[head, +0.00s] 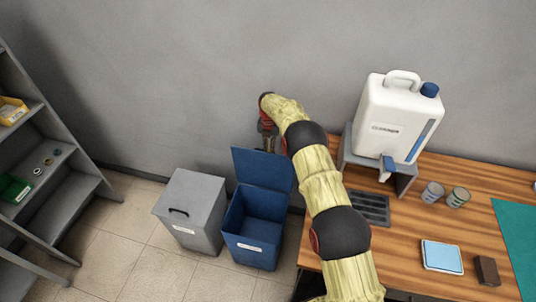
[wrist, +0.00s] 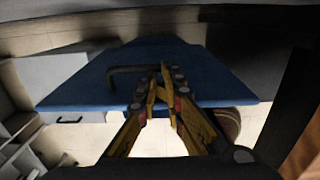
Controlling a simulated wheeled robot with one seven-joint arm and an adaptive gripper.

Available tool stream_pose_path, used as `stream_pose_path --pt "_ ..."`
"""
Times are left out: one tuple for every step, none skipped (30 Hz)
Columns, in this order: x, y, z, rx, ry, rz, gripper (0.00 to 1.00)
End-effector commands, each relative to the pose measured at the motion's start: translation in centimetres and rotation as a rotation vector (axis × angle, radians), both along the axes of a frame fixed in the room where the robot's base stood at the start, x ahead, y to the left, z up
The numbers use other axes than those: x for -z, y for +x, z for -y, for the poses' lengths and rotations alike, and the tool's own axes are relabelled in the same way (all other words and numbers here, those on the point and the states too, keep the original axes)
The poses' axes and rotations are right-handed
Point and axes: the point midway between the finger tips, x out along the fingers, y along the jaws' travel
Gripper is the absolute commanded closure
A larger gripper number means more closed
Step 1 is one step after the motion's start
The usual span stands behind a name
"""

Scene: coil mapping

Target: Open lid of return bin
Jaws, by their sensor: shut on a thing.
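The blue bin (head: 251,228) stands on the floor left of the wooden table, with a white label too small to read. Its blue lid (head: 262,171) stands up at the back edge, and the inside of the bin shows. My gripper (head: 268,143) is at the raised lid's upper edge, partly hidden behind it. In the wrist view the lid (wrist: 90,84) spreads below the fingers, with a dark bar handle (wrist: 122,69) on it. My gripper's fingertips (wrist: 158,82) are closed together at the right end of this handle.
A grey bin (head: 190,212) with its lid down stands just left of the blue bin. The wooden table (head: 400,240) on the right holds a white jug (head: 392,118) on a stand, cups and a drain grate. A shelf rack (head: 50,185) is at far left. The wall is close behind.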

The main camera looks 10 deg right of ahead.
Motion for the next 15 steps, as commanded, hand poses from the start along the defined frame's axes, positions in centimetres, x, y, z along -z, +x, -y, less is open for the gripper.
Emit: stream_pose_path --pt "0.6 0.2 0.1 0.001 0.003 -0.011 1.00" --pt "0.7 0.3 0.2 0.000 0.005 -0.016 1.00" --pt "0.7 0.5 0.2 0.000 0.008 -0.024 1.00" --pt "0.7 0.6 0.3 0.000 0.009 -0.029 1.00" --pt "0.7 0.7 0.3 0.000 0.011 -0.033 1.00" --pt "0.7 0.9 0.3 0.000 0.014 -0.039 1.00" --pt "0.8 1.0 0.4 0.000 0.015 -0.045 1.00" --pt "0.8 1.1 0.4 0.000 0.016 -0.048 1.00" --pt "0.7 1.3 0.5 0.000 0.018 -0.053 1.00" --pt "0.8 1.4 0.5 0.000 0.020 -0.057 1.00" --pt "0.8 1.5 0.5 0.000 0.020 -0.061 1.00" --pt "0.8 1.6 0.6 0.000 0.021 -0.065 1.00" --pt "0.8 1.7 0.6 0.000 0.023 -0.068 1.00" --pt "0.8 1.8 0.6 0.000 0.024 -0.071 1.00" --pt "0.8 1.9 0.7 0.000 0.025 -0.074 1.00"
